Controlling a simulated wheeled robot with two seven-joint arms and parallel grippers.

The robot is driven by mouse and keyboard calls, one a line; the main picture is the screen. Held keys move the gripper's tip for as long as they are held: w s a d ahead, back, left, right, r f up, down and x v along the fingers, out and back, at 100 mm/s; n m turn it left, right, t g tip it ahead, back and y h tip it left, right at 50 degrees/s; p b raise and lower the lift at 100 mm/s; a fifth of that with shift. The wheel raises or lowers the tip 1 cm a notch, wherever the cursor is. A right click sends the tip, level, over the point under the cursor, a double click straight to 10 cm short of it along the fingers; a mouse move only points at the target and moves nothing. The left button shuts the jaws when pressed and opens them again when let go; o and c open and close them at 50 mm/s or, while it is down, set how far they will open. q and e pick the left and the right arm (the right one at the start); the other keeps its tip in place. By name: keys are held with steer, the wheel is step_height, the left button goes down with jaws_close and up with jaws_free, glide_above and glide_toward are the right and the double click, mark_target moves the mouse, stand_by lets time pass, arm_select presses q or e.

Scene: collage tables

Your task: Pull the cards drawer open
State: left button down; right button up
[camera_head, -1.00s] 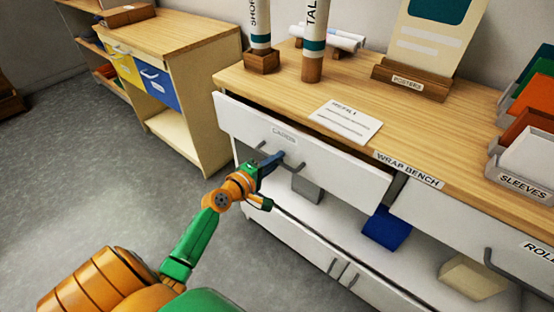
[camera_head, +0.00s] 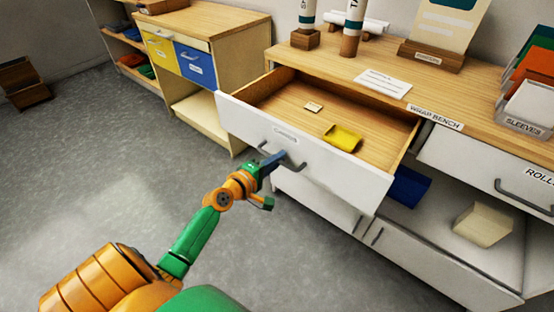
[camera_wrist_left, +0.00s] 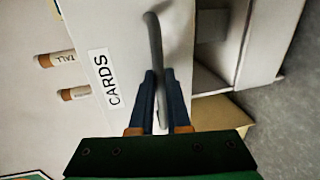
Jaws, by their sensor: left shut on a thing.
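The cards drawer (camera_head: 330,172) stands well out from the wrap bench (camera_head: 330,62). Its white front carries a label and a grey bar handle (camera_head: 294,166). Inside lie a yellow item (camera_head: 343,138) and a small pale card (camera_head: 313,106). My left gripper (camera_head: 276,158) is shut on the handle; in the left wrist view its blue fingers (camera_wrist_left: 160,85) close on both sides of the handle (camera_wrist_left: 155,45), beside the CARDS label (camera_wrist_left: 104,77). My right gripper is not in view.
To the right is the ROLLS drawer (camera_head: 490,175), closed. Below, an open shelf holds a blue item (camera_head: 408,187) and a cream box (camera_head: 482,223). A side cabinet with yellow and blue drawers (camera_head: 195,65) stands at left. Grey floor (camera_head: 110,170) is clear there.

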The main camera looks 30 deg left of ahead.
arm_select(q)
steer(key=shift+s, duration=0.3)
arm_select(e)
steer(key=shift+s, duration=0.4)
arm_select(q)
steer(key=shift+w, duration=0.1)
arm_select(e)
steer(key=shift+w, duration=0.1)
arm_select(q)
steer(key=c, duration=1.2)
jaws_free()
steer(key=shift+o, duration=0.2)
steer(key=shift+a, duration=0.1)
steer(key=v, duration=0.7)
